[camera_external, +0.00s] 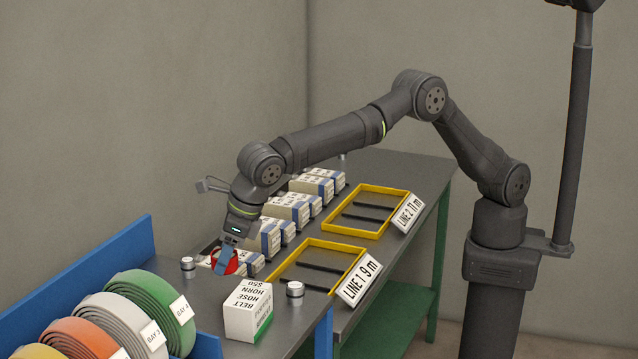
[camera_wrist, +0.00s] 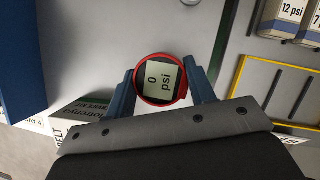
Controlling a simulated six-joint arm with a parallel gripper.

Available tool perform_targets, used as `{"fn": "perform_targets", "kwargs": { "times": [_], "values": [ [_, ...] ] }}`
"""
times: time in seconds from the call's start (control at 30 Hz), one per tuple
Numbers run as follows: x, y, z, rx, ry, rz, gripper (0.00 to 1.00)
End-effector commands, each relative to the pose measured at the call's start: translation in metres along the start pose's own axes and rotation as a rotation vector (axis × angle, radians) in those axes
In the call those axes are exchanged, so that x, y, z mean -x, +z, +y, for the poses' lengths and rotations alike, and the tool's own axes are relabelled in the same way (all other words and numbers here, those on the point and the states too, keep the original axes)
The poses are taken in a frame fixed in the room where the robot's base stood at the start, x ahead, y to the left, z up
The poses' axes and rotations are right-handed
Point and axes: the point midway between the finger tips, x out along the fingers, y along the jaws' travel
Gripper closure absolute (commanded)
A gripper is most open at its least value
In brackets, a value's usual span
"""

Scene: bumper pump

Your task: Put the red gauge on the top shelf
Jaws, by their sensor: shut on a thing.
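The red gauge (camera_external: 231,266) has a round red rim and a pale face reading "0 psi", which shows in the wrist view (camera_wrist: 160,78). My gripper (camera_external: 226,262) points down at the left part of the grey bench. Its two blue fingers are shut on the gauge, one on each side of the rim in the wrist view (camera_wrist: 162,88). I cannot tell whether the gauge touches the bench top or is just above it. No shelf is clearly recognisable as the top shelf.
A white box (camera_external: 247,311) labelled belt, hose and horn stands nearby, between small metal knobs (camera_external: 188,264) (camera_external: 295,289). Rows of white-and-blue boxes (camera_external: 288,210) stand behind. Yellow-framed trays (camera_external: 362,247) (camera_external: 408,194) lie right. Coiled hoses (camera_external: 150,295) sit in a blue rack (camera_external: 95,258) at left.

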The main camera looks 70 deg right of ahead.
Motion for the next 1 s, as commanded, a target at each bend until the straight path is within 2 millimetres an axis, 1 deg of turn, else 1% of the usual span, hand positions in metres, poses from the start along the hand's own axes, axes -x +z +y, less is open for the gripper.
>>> {"fn": "perform_targets", "kwargs": {
  "times": [0.03,0.13,0.27,0.4,0.5,0.87,0.9,0.97,1.0],
  "values": [
    [-0.003,-0.001,0.007,0.001,0.001,-0.002,0.77],
    [-0.006,-0.003,0.012,-0.001,0.0,-0.001,0.77],
    [-0.014,-0.006,0.013,-0.001,-0.001,0.0,0.77],
    [-0.034,-0.014,0.013,0.0,-0.001,0.001,0.77],
    [-0.043,-0.018,0.013,-0.001,0.0,0.0,0.77],
    [-0.047,-0.019,0.013,-0.001,0.001,-0.001,0.77],
    [-0.047,-0.019,0.013,-0.001,0.001,-0.001,0.44],
    [-0.047,-0.019,0.013,-0.001,0.001,-0.001,0.33],
    [-0.047,-0.019,0.013,-0.001,0.001,-0.001,0.28]
  ]
}}
